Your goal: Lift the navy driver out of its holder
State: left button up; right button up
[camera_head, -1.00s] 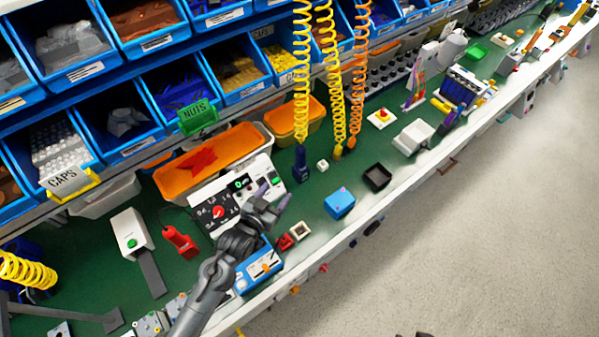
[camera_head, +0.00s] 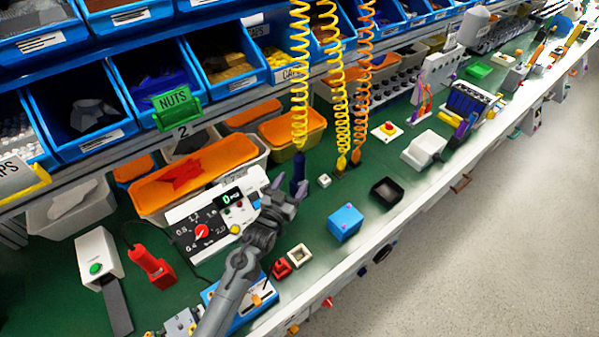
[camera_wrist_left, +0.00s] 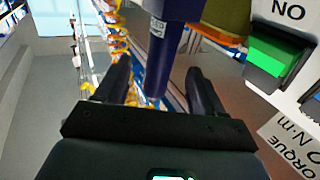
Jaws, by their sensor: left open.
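The navy driver (camera_head: 299,168) stands upright on the green bench at the lower end of a yellow coiled cord. Its holder cannot be made out. My left gripper (camera_head: 290,189) is open, with its fingers pointing at the driver from the near side. In the left wrist view the driver (camera_wrist_left: 158,62) shows between the two spread fingertips, with a gap on each side. I cannot tell how far the fingers reach around it. My right gripper is in neither view.
A white control panel with a red dial (camera_head: 201,231) stands left of my gripper. Two more coiled cords hang to the right of the driver. Parts bins line the back.

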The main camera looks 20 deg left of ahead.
aim_at(297, 174)
pick_arm(q)
jog(key=shift+w+d+b, duration=0.15)
jog(key=shift+w+b, duration=0.55)
jog(key=shift+w, duration=2.35)
jog(key=shift+r, duration=0.1)
grip_shut()
